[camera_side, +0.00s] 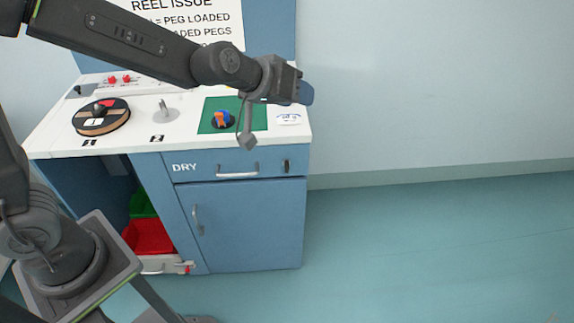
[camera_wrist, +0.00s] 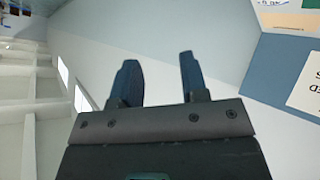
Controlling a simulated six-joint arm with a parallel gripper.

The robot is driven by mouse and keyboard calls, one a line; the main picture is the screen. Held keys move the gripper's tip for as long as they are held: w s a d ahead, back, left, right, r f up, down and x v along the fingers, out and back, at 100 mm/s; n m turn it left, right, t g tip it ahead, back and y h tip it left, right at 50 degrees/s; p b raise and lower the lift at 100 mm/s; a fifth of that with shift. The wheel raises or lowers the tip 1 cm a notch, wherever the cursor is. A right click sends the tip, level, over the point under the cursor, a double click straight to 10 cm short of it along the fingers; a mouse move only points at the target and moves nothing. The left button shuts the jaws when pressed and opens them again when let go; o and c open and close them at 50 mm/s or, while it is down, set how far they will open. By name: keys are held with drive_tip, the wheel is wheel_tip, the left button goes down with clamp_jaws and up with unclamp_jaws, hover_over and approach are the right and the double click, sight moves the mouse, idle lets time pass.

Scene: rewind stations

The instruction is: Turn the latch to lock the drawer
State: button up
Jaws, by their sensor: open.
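The drawer (camera_side: 219,174) is a blue front marked DRY with a silver bar handle, just under the white worktop. It looks shut, flush with the cabinet. The latch (camera_side: 286,166) is a small dark piece at the right end of the drawer front; its exact turn is too small to tell. My gripper (camera_side: 304,93) is above the right end of the worktop, well above the latch and apart from it. In the wrist view my gripper (camera_wrist: 157,80) shows two dark fingers spread apart with nothing between them. The latch does not show in the wrist view.
On the worktop (camera_side: 70,140) are a reel (camera_side: 101,117), a bare peg (camera_side: 168,112) and a blue-orange item (camera_side: 222,118) on a green mat (camera_side: 259,113). A cupboard door (camera_side: 245,225) is below the drawer. Red (camera_side: 152,238) and green bins sit lower left. Floor at right is clear.

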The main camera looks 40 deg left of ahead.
drive_tip(key=w+d+f+n+t+y, duration=0.1)
drive_tip(key=w+d+f+n+y, duration=0.1)
drive_tip(key=w+f, duration=0.4)
drive_tip(key=n+t+y, duration=0.1)
drive_tip(key=n+y, duration=0.3)
drive_tip(key=y, duration=0.9)
approach(287, 165)
drive_tip(key=x, duration=1)
drive_tip(key=shift+w+a, duration=0.1)
drive_tip(key=shift+c, duration=0.3)
drive_tip(key=c, duration=0.6)
